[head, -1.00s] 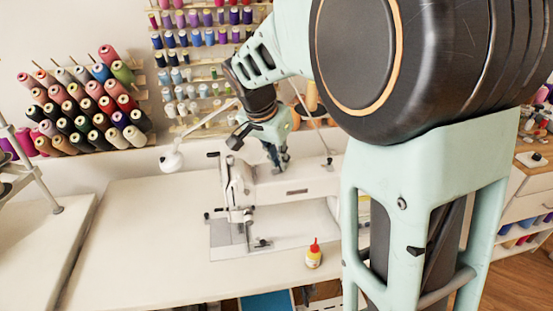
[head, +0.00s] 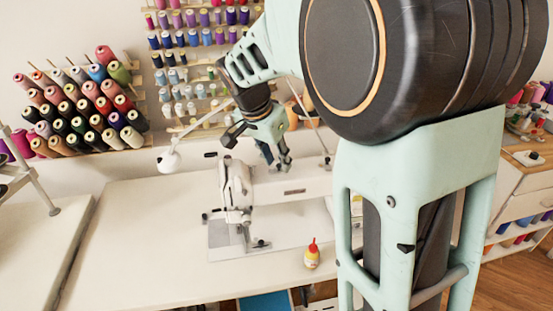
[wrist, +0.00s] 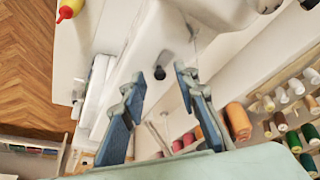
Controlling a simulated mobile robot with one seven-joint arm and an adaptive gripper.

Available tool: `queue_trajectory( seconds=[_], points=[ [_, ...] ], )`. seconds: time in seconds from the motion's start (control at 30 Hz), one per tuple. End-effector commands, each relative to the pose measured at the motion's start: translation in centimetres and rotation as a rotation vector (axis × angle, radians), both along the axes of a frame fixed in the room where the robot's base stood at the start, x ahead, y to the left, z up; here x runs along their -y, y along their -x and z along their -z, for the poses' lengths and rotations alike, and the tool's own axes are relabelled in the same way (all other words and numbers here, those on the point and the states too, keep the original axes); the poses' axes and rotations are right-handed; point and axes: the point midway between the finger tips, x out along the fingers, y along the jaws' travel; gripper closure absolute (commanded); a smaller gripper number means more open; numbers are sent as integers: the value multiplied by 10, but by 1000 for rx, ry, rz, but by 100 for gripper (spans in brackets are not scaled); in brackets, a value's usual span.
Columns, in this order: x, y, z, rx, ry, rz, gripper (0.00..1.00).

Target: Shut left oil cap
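The white sewing machine (head: 300,187) stands on the table, and its body shows below my gripper in the wrist view (wrist: 143,40). My gripper (head: 281,168) points down just over the top of the machine's arm in the head view. In the wrist view my gripper (wrist: 160,76) has its two blue-grey fingers apart with nothing clasped. A small dark piece (wrist: 159,72) shows between the fingertips, near a dark round spot (wrist: 166,57) on the white body. Either may belong to the left oil cap; I cannot tell which, nor whether the cap is open.
A yellow bottle with a red tip (head: 312,254) stands on the white table (head: 140,235) in front of the machine. A lamp (head: 170,160) stands to the left. Thread spools (head: 90,110) hang on the wall behind. The table's left part is clear.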

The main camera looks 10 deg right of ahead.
Motion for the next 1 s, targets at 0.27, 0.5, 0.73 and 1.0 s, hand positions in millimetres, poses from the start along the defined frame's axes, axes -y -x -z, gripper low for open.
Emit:
queue_trajectory(
  seconds=[0.27, 0.5, 0.73, 1.0],
  points=[
    [-3, 2, -11, 5, 0, -2, 72],
    [-16, 14, -55, 6, -1, -1, 72],
    [-28, 26, -94, 3, -1, -1, 72],
    [-33, 32, -111, 0, 0, 0, 72]
  ],
)
